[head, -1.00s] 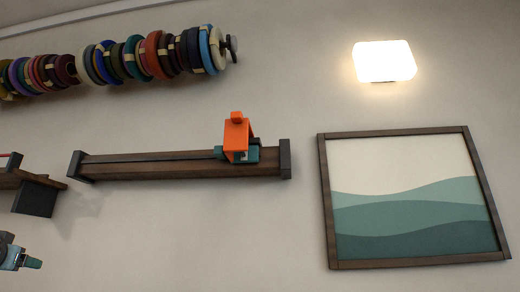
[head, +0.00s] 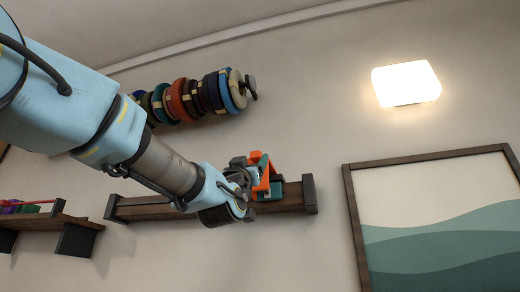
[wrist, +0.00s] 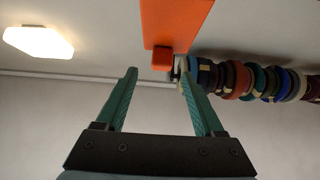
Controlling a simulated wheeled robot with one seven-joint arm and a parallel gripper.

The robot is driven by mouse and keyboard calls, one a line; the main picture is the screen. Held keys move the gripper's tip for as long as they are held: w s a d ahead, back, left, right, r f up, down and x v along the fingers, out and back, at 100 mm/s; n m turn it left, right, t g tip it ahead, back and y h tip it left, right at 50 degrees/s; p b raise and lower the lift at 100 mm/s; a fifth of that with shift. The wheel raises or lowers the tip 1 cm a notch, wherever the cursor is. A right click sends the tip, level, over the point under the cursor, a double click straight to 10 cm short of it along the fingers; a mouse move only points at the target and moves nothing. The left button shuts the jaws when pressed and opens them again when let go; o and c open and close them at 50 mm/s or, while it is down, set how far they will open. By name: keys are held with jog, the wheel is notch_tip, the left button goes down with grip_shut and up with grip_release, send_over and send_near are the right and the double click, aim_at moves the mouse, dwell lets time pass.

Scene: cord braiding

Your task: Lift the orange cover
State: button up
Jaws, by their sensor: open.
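The orange cover (head: 263,172) sits on a teal block (head: 270,190) on the wooden wall rail, near the rail's right end. In the head view my gripper (head: 247,174) is at the left side of the cover, and my wrist partly hides the block.
The dark wooden rail (head: 150,208) runs along the wall behind my arm. A row of coloured cord spools (head: 195,97) hangs above it. A framed picture (head: 435,225) is at the right, and a lit lamp (head: 406,83) is above. A shelf (head: 45,222) is at lower left.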

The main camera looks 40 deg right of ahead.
aim_at(255, 156)
jog(key=p+x, duration=0.3)
jog(key=x, duration=0.3)
jog(key=shift+w+d+r, duration=0.15)
jog(key=shift+w+r, duration=0.1)
grip_shut()
dwell(0.3)
dwell(0.9)
